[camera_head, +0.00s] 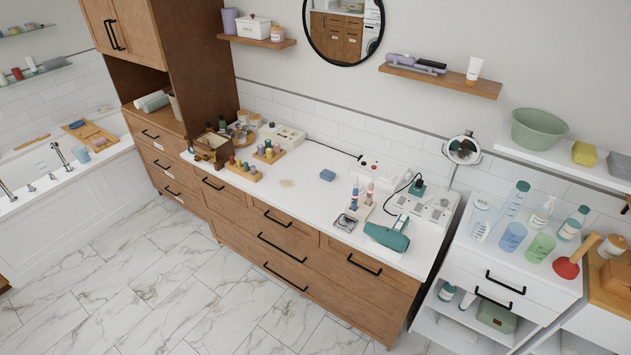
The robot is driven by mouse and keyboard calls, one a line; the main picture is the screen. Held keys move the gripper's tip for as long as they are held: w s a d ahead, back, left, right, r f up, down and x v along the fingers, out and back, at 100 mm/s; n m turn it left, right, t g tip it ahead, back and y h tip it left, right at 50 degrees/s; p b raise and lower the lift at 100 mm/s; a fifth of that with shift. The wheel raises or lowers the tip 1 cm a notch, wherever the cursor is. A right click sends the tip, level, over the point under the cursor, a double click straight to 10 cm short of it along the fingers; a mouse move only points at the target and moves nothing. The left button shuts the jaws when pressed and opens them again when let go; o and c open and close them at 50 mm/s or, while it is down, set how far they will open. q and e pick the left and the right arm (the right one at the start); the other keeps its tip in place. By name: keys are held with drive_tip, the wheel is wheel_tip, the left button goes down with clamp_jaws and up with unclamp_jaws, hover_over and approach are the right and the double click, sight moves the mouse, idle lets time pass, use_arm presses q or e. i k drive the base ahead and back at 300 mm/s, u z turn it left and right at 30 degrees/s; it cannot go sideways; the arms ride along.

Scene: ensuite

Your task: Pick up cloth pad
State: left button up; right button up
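A small flat beige piece that looks like a cloth pad (286,183) lies on the white countertop (310,205), near its middle. A small blue block, perhaps a sponge or folded cloth (327,175), lies to its right, apart from it. I cannot tell for sure which of the two is the cloth pad. Neither of my grippers shows in the head view, and nothing touches either piece.
Wooden racks with small bottles (244,169) stand left of the beige piece. The counter's front middle is clear. A white cabinet (500,270) holding bottles and cups stands right.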

sight(326, 175)
drive_tip(key=u, duration=1.85)
drive_tip(key=i, duration=2)
drive_tip(key=z, duration=3.7)
